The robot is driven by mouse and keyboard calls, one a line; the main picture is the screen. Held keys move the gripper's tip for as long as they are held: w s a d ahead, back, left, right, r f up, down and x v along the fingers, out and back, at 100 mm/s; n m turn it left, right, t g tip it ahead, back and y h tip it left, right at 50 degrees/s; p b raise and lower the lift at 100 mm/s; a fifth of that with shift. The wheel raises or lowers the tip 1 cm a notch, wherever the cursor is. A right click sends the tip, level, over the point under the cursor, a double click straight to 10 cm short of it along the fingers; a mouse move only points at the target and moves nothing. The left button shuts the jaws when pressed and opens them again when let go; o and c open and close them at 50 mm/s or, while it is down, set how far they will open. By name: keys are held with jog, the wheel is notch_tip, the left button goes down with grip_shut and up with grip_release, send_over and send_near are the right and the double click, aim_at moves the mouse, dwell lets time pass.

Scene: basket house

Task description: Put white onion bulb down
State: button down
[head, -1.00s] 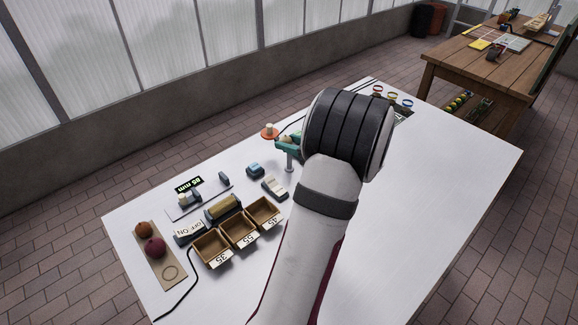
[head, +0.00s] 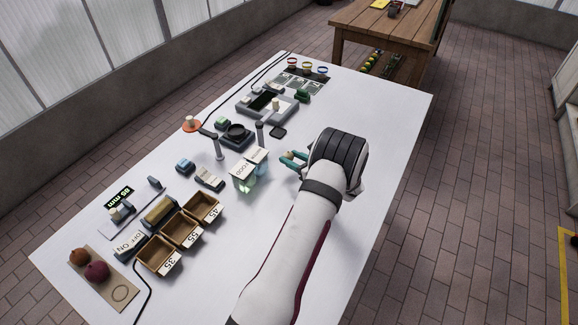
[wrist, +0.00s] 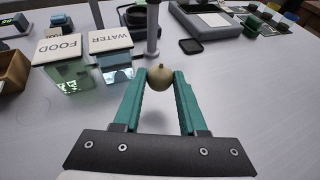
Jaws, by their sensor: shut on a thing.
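The white onion bulb (wrist: 159,77) is small, round and pale, with a short tip on top. In the wrist view it sits between the fingertips of my gripper (wrist: 160,84), which is shut on it. In the head view the teal fingers of my gripper (head: 292,159) reach left over the white table (head: 375,120), just right of the food and water boxes. The bulb is mostly hidden there. I cannot tell whether the bulb touches the table or hangs just above it.
Clear boxes lettered FOOD (wrist: 60,48) and WATER (wrist: 111,42) stand close on the left. A grey post (wrist: 153,28) and a dark square pad (wrist: 190,46) are just beyond. Wooden bins (head: 181,230) lie further left. The table's right side is clear.

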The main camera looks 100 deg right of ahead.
aim_at(290, 173)
jog(key=shift+w+d+f, duration=0.1)
jog(key=shift+d+f, duration=0.05)
jog(key=shift+f, duration=0.95)
jog(key=shift+w+d+f, duration=0.1)
jog(key=shift+f, duration=1)
jog(key=shift+f, duration=0.1)
jog(key=shift+c, duration=2.3)
grip_release()
